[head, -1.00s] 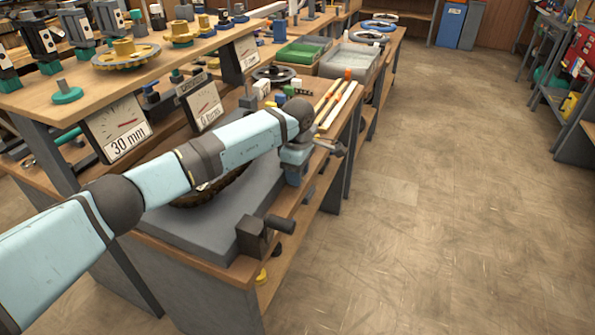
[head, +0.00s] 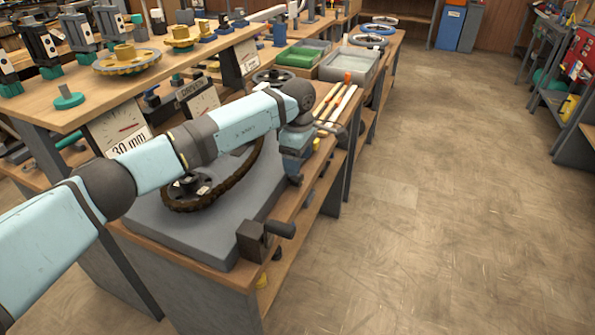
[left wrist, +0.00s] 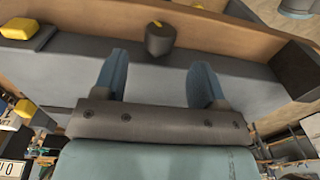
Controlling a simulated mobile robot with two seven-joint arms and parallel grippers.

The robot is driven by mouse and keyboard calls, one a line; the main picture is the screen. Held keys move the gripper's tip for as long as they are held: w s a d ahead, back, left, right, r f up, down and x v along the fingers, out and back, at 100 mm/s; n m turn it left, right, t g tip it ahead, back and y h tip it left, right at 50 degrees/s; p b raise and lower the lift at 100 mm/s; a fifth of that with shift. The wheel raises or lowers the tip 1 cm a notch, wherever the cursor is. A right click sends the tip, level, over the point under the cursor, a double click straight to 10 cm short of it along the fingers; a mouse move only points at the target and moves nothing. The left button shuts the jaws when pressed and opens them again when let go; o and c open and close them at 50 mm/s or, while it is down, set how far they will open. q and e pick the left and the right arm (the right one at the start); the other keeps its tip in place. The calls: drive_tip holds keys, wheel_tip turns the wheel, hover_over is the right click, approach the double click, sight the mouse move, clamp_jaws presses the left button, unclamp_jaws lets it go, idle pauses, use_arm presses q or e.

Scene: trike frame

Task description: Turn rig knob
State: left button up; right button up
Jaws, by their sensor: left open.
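A dark knob with a yellow pointer mark (left wrist: 160,40) sticks out from a grey face in the left wrist view. My left gripper (left wrist: 160,76) is open, with one blue finger on either side of the picture's middle. The knob appears between and just beyond the fingertips; whether it is touching them I cannot tell. In the head view my left gripper (head: 294,178) points down at the bench's front edge, and the knob is not clearly seen there. My right gripper is not in view.
A black block with a handle (head: 262,238) sits at the bench's front corner. A grey plate (head: 190,232) carries a dark toothed track loop (head: 238,180). Screwdrivers (head: 335,98) lie farther along the bench. The floor to the right is clear.

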use_arm(q)
wheel_tip(320, 180, up, 8)
drive_tip(key=shift+p, duration=0.3)
